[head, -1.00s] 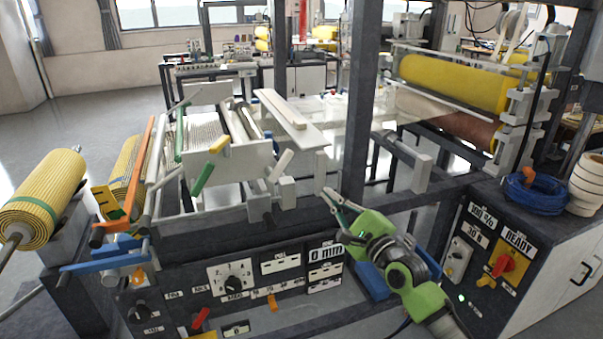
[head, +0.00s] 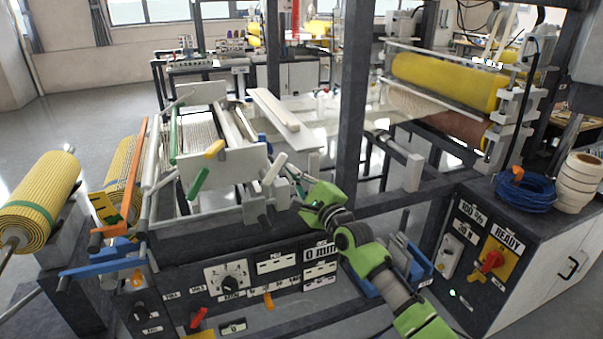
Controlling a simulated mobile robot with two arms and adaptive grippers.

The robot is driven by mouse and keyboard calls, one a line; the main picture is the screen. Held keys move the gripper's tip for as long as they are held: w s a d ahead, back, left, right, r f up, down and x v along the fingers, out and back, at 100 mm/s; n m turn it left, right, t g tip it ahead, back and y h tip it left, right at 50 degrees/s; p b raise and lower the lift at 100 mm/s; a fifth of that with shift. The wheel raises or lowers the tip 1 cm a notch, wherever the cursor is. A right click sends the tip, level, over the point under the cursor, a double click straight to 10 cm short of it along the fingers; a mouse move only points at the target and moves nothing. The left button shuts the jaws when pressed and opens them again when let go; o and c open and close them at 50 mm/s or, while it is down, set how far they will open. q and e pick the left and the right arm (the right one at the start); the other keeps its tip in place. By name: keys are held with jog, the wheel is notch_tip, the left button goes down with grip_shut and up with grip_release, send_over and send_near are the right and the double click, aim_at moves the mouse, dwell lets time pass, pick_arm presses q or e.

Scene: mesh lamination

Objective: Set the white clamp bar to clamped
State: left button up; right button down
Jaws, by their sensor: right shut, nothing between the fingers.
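A short white bar-shaped lever (head: 274,168) slants up to the right at the front of the laminating machine, beside a white block (head: 281,193). It looks like the clamp bar, but the view does not show whether it is clamped. My right gripper (head: 294,177), on a green and grey arm from the lower right, has its fingers pointing up-left, just right of the lever. The fingers are shut and empty; whether they touch the lever cannot be told. My left gripper is not in view.
A long white bar (head: 275,108) lies on a plate behind. A dark upright post (head: 352,110) stands close behind my right arm. The control panel (head: 235,280) is below.

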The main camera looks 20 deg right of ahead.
aim_at(276, 162)
dwell(0.3)
jog(key=shift+a+r, duration=0.15)
jog(key=shift+r+n+p, duration=0.1)
jog(key=shift+n+p, duration=0.25)
jog(key=shift+n, duration=0.05)
jog(key=shift+a+r+n+p, duration=0.15)
jog(key=shift+r+n+p, duration=0.1)
jog(key=shift+n+p, duration=0.05)
jog(key=shift+a+r+n+g+p, duration=0.3)
jog(key=shift+r+n+p, duration=0.15)
jog(key=shift+n+p, duration=0.3)
jog(key=a+n+p, duration=0.1)
jog(key=n+p, duration=0.1)
jog(key=a+r+n+g+p, duration=0.1)
jog(key=n+p, duration=0.1)
jog(key=a+r+n+p, duration=0.1)
jog(key=n+p, duration=0.1)
jog(key=shift+g+p, duration=0.3)
jog(key=shift+p, duration=0.05)
jog(key=shift+s+a+f+n+g+p, duration=0.15)
jog(key=shift+a+n+g+p, duration=0.15)
jog(key=shift+a+n+p, duration=1.15)
jog(key=shift+a, duration=0.15)
